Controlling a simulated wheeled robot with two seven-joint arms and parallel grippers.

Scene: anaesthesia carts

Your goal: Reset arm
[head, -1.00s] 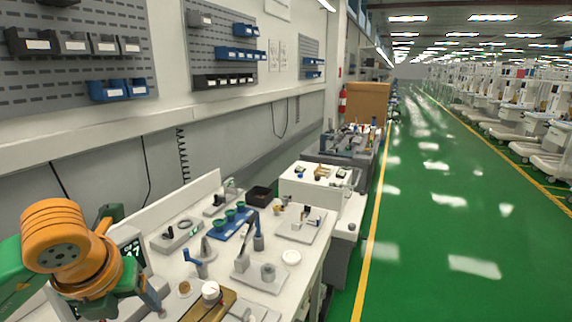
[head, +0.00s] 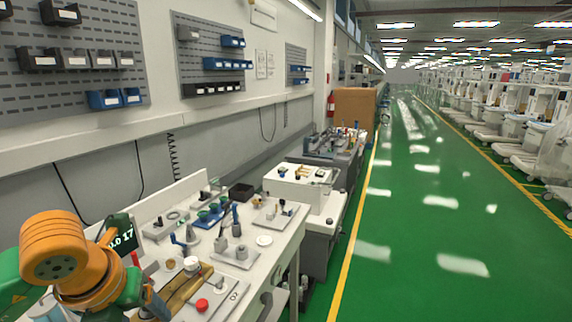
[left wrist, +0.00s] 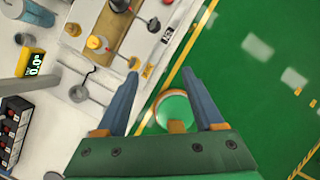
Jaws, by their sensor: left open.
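My left arm, orange and green, shows at the lower left of the head view, beside the near end of the white workbench (head: 284,232). In the left wrist view my left gripper (left wrist: 160,73) has its two blue-grey fingers spread apart with nothing between them. Below the fingers are the bench edge and the green floor. A round green-topped thing (left wrist: 173,108) shows between the fingers, lower down; I cannot tell what it is. My right gripper is in neither view.
A wooden block fixture (head: 187,290) and a plate with a red knob (head: 202,305) lie on the near bench. A small digital display (head: 122,240) stands by my arm. A white cart (head: 300,184) stands beyond the bench. The green floor (head: 420,240) to the right is clear.

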